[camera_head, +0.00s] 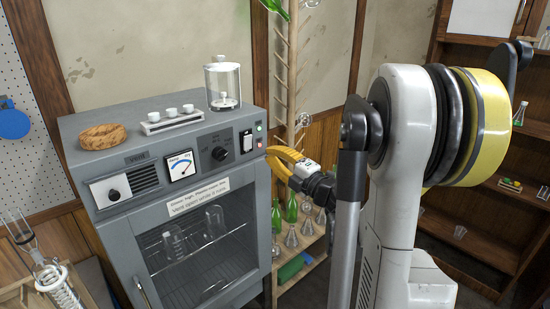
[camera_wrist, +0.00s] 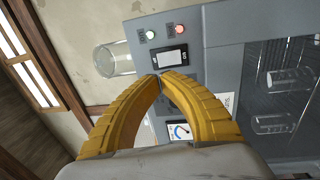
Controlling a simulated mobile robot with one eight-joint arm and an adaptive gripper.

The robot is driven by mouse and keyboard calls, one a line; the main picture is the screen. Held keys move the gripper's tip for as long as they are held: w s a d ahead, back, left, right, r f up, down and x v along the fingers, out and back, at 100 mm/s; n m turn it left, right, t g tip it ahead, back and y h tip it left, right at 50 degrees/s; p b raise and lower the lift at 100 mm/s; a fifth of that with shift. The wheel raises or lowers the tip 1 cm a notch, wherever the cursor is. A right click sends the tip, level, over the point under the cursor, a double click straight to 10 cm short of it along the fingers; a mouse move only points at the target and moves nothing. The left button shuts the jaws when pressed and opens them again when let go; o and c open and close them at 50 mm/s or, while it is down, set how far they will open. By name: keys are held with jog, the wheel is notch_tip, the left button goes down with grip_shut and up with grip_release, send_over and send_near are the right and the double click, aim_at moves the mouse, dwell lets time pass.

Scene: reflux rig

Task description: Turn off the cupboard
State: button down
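The cupboard (camera_head: 88,143) is a grey cabinet with a glass door and a control panel. The switch (camera_wrist: 170,58) also shows in the wrist view, below a pale round light (camera_wrist: 150,34) and a red one (camera_wrist: 180,29). My gripper (camera_head: 268,154) has yellow fingers and is just right of the panel, near the switch. In the wrist view my gripper (camera_wrist: 159,76) has its fingertips together, empty, close to the switch's lower edge. Contact cannot be told.
A black knob (camera_head: 220,153) and a dial gauge (camera_head: 181,166) are left of the switch. A glass jar (camera_head: 223,87), a small rack of white pieces (camera_head: 172,119) and a cork ring (camera_head: 103,136) stand on top. A wooden rack (camera_head: 292,65) with bottles stands behind my gripper.

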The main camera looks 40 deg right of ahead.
aim_at(247, 137)
jog(key=w, duration=0.6)
jog(key=w+r+b, duration=0.1)
jog(key=w, duration=0.2)
jog(key=shift+w+a, duration=0.2)
jog(key=shift+w, duration=0.1)
jog(key=shift+w+r, duration=0.1)
jog(key=shift+w+r, duration=0.1)
jog(key=shift+w, duration=0.25)
jog(key=shift+s, duration=0.1)
jog(key=shift+a, duration=0.1)
